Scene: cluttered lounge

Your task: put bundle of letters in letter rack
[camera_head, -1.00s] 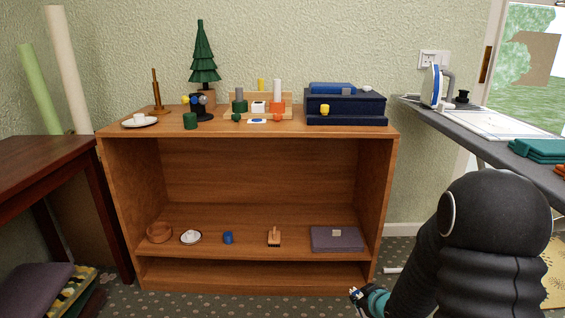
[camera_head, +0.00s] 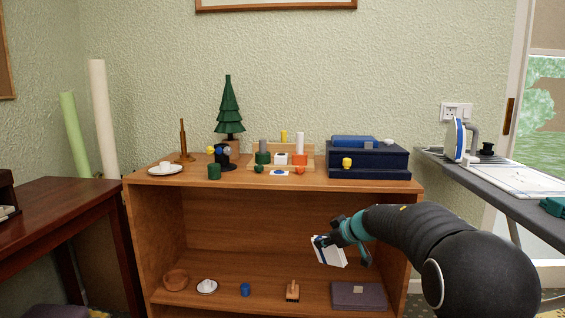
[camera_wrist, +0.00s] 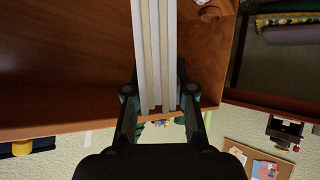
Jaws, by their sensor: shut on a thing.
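My gripper (camera_head: 347,238) is shut on the bundle of letters (camera_head: 330,254), a white stack with blue marks, held tilted in front of the shelf unit's open front. In the wrist view the bundle (camera_wrist: 153,45) shows edge-on as several pale strips between the fingers (camera_wrist: 158,88). A dark wooden holder (camera_head: 6,192) with pale items stands on the left table, cut by the picture edge; it may be the letter rack, but I cannot tell for sure. A dark item (camera_wrist: 286,130) on that side shows upside down in the wrist view.
The wooden shelf unit (camera_head: 190,240) carries a green tree (camera_head: 229,105), navy boxes (camera_head: 368,160) and small items on top. Its lower shelf holds a bowl (camera_head: 175,279) and a grey-purple box (camera_head: 358,295). The dark left table (camera_head: 60,220) is mostly clear. An ironing board (camera_head: 490,185) stands right.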

